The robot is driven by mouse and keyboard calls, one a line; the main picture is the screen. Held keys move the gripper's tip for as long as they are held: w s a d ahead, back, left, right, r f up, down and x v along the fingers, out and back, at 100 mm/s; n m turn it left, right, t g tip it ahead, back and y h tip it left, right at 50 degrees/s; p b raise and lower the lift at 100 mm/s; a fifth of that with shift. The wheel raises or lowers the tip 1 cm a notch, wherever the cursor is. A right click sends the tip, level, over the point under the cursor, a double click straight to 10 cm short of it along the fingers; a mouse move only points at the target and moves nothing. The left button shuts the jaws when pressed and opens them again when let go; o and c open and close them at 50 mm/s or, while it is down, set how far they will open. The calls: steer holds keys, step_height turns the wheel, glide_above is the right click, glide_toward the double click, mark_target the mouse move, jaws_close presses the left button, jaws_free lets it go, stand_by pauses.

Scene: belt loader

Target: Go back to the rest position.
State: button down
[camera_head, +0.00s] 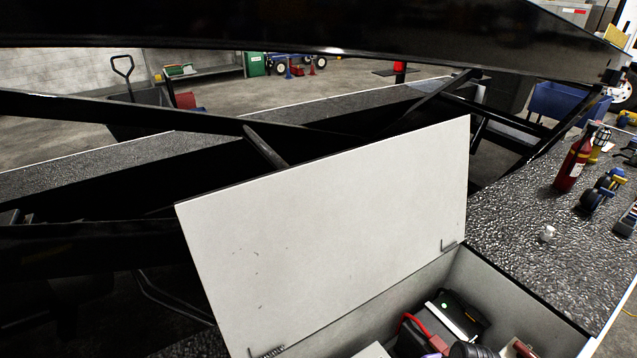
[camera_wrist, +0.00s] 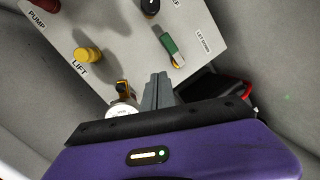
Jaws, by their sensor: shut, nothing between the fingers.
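In the wrist view my gripper (camera_wrist: 158,92) is shut and empty, its two grey fingers together in front of the purple body. The fingertips are over the lower edge of a light grey control panel (camera_wrist: 130,40). The panel has a yellow knob (camera_wrist: 88,54) by the word LIFT, a green-handled switch (camera_wrist: 172,48), a black knob (camera_wrist: 149,6) and a red knob (camera_wrist: 48,4) near PUMP. Whether the fingers touch anything is not clear.
Black loader beams (camera_head: 330,30) cross above and behind the box. A rough dark deck (camera_head: 540,225) lies to the right, with a red extinguisher (camera_head: 574,160), a blue-and-yellow object (camera_head: 602,190) and a small white piece (camera_head: 547,233). The box holds a black battery-like item (camera_head: 458,315).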

steer(key=w+d+r+n+t+h, duration=0.2)
steer(key=w+d+r+n+t, duration=0.1)
steer(key=w+r+n+t, duration=0.15)
steer(key=s+r+n+t+h+b, duration=0.2)
steer(key=s+r+n+t, duration=0.3)
steer(key=r+t, duration=0.15)
steer(key=s+a+r+n+t+y+b, duration=0.1)
steer(key=s+a+r+n+t, duration=0.15)
steer(key=s+r, duration=0.55)
steer(key=s+a+r+n+t+b, duration=0.1)
steer(key=s+a+r+n, duration=0.3)
steer(key=s+r, duration=0.5)
steer(key=s+a+f+g+b, duration=0.1)
steer(key=s+a, duration=0.1)
steer(key=s, duration=0.9)
steer(key=shift+s+a+f+n+y, duration=0.25)
steer(key=shift+s+f+n+y, duration=0.05)
steer(key=shift+f+n+y, duration=0.1)
steer(key=shift+g, duration=0.25)
